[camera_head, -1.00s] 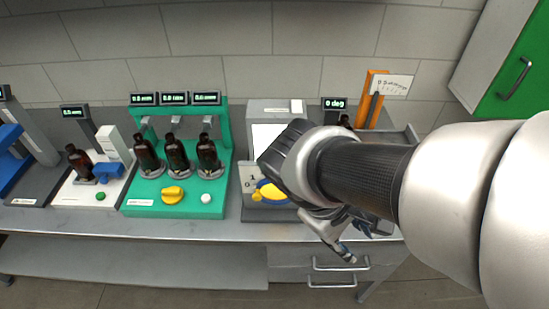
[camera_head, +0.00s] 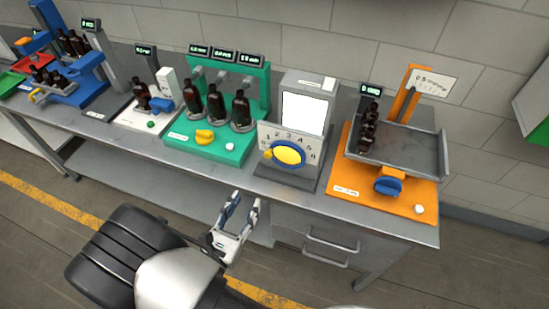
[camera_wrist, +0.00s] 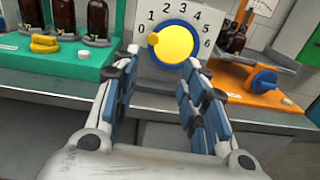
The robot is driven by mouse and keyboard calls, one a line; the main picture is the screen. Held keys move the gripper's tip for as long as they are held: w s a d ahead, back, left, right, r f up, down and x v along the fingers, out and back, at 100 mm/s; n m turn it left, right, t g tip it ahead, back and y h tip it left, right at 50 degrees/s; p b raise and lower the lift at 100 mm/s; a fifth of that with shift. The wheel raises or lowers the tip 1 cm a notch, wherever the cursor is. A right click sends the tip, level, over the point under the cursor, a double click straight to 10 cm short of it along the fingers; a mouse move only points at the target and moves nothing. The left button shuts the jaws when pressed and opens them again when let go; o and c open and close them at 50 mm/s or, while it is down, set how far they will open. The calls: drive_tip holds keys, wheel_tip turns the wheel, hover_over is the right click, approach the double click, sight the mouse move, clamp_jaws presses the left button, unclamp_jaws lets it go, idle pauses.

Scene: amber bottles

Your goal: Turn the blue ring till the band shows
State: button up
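The blue ring (camera_head: 272,148) surrounds a yellow disc (camera_head: 289,155) on the front of a grey machine (camera_head: 300,130) with a blank white panel (camera_head: 303,114). I cannot make out a band. My gripper (camera_head: 246,199) is open and empty, in front of and below the ring, apart from it. Its fingers also show in the wrist view (camera_wrist: 158,68).
A green station (camera_head: 185,145) with several amber bottles and a yellow knob stands to the left. An orange station (camera_head: 350,182) with a tray, bottles and a blue knob (camera_head: 388,186) stands to the right. The floor before the bench is open.

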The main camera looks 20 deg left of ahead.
drive_tip(key=y, duration=0.1)
approach(267, 156)
drive_tip(key=shift+n, duration=0.4)
drive_tip(key=w, duration=0.8)
drive_tip(key=shift+w+d+b, duration=0.15)
drive_tip(key=shift+d+b, duration=0.15)
drive_tip(key=shift+b, duration=0.1)
drive_tip(key=shift+c, duration=0.5)
clamp_jaws()
